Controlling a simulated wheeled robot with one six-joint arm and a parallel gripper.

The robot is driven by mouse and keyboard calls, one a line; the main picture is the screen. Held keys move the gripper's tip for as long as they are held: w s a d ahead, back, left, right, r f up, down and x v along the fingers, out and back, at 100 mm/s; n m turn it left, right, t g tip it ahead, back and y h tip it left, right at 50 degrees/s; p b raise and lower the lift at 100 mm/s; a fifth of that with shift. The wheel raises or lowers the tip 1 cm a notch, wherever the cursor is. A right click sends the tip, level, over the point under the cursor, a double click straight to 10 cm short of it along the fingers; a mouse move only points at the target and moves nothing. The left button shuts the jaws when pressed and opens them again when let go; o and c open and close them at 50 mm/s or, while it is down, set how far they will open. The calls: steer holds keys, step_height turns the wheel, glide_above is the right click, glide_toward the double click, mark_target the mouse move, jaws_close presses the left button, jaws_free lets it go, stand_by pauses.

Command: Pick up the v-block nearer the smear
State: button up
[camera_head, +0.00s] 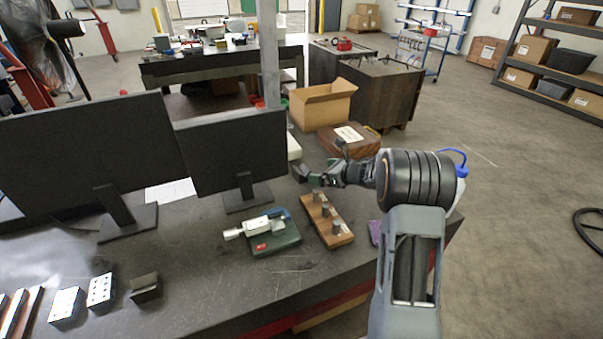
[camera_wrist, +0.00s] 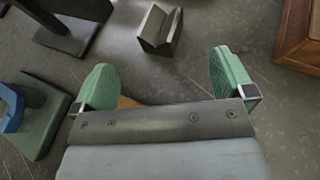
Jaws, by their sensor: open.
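A dark grey v-block (camera_head: 299,173) stands on the dark bench just right of the smaller monitor. In the wrist view this v-block (camera_wrist: 160,30) shows its open notch, ahead of my fingertips and between their lines, apart from both. My gripper (camera_head: 318,172) has green fingers and is open and empty; its fingers are spread wide in the wrist view (camera_wrist: 165,75). A second dark block (camera_head: 145,289), which looks like another v-block, sits at the front left of the bench. A pale hazy patch (camera_head: 75,262) lies near it; I cannot tell whether it is the smear or a reflection.
Two monitors (camera_head: 235,150) stand on the left. A wooden box (camera_head: 345,143) and an open carton (camera_head: 322,106) are behind. Drilled blocks (camera_head: 101,290) sit front left.

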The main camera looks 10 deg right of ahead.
mark_target(302, 172)
steer(key=p+x, duration=0.1)
steer(key=x, duration=0.4)
steer(key=shift+w+r, duration=0.1)
steer(key=shift+w+a+p, duration=0.4)
steer(key=shift+p, duration=0.05)
steer(key=shift+f+p+x, duration=0.25)
steer(key=shift+p+x, duration=0.7)
steer(key=shift+x, duration=1.25)
steer(key=shift+d, duration=0.1)
steer(key=shift+c, duration=0.2)
steer(key=shift+s, duration=0.1)
steer(key=c, duration=1.8)
steer(key=shift+r, duration=0.1)
